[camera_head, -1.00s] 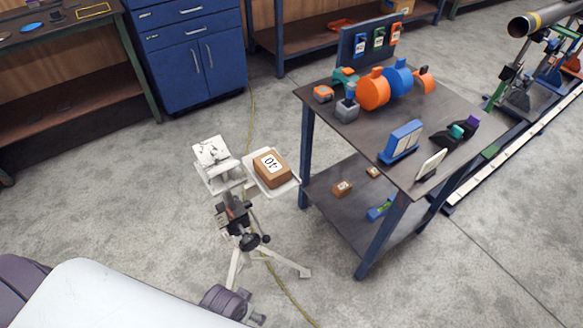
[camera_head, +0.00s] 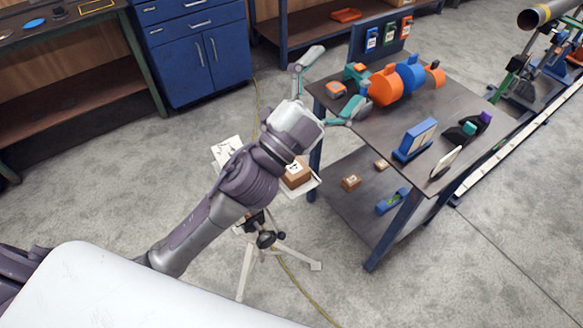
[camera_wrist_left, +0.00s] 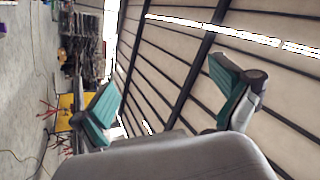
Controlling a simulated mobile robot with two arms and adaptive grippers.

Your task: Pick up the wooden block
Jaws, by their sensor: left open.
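The wooden block (camera_head: 296,174) is brown with a white label. It sits on the white tray (camera_head: 309,189) of a tripod stand, and my left arm hides part of it. My left gripper (camera_head: 334,83) is open and empty, with its teal-padded fingers spread wide. In the head view it appears beyond the block, above it in the picture, near the left corner of the metal table. In the left wrist view both fingers (camera_wrist_left: 166,95) are apart with nothing between them, and the block is not in that view. My right gripper is in neither view.
The metal table (camera_head: 375,143) right of the stand holds orange and blue round parts (camera_head: 398,84) and a blue holder (camera_head: 415,140). Its lower shelf (camera_head: 350,207) carries small blocks. A blue cabinet (camera_head: 200,55) stands behind. The floor at the lower right is clear.

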